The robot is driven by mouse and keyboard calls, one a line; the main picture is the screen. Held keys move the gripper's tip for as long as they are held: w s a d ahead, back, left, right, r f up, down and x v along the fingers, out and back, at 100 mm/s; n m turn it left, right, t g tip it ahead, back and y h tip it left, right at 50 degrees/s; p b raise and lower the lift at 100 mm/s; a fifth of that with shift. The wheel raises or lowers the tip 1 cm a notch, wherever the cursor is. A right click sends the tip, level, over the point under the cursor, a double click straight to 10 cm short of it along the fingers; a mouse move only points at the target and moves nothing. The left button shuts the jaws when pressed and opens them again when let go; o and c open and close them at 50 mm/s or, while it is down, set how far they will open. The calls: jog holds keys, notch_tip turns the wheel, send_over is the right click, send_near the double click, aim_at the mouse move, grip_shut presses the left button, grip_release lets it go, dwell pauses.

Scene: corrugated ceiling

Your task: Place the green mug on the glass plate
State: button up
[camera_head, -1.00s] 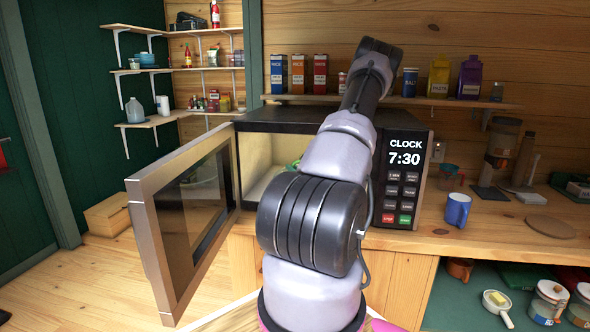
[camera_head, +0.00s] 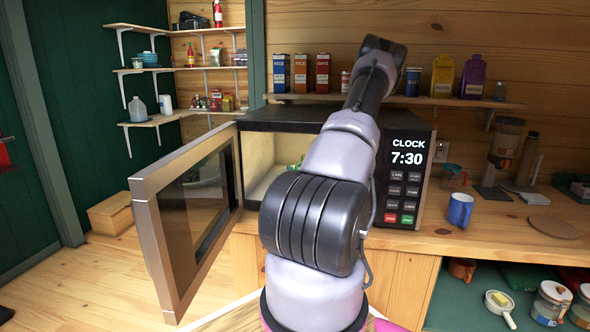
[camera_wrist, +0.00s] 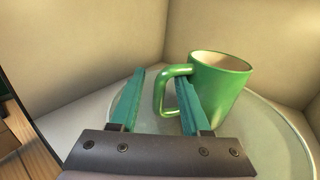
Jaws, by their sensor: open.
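The green mug (camera_wrist: 222,82) stands upright in the wrist view, on the round glass plate (camera_wrist: 272,138) inside the microwave. Its handle (camera_wrist: 162,92) points left, toward my gripper (camera_wrist: 160,90). My gripper is open, with its two teal fingers apart. The right finger is beside the mug, within or in front of the handle opening; I cannot tell whether it touches. The left finger is left of the handle with a gap. In the head view my arm hides most of the microwave interior; only a bit of green shows at the opening.
The microwave (camera_head: 300,118) stands on the counter with its door (camera_head: 185,220) swung open to the left. Its pale inner walls (camera_wrist: 90,50) enclose my gripper closely. A blue mug (camera_head: 460,209) stands on the counter to the right. A shelf (camera_head: 450,101) holds boxes above.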

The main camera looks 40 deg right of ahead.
jog(key=v, duration=1)
jog(key=shift+s, duration=0.15)
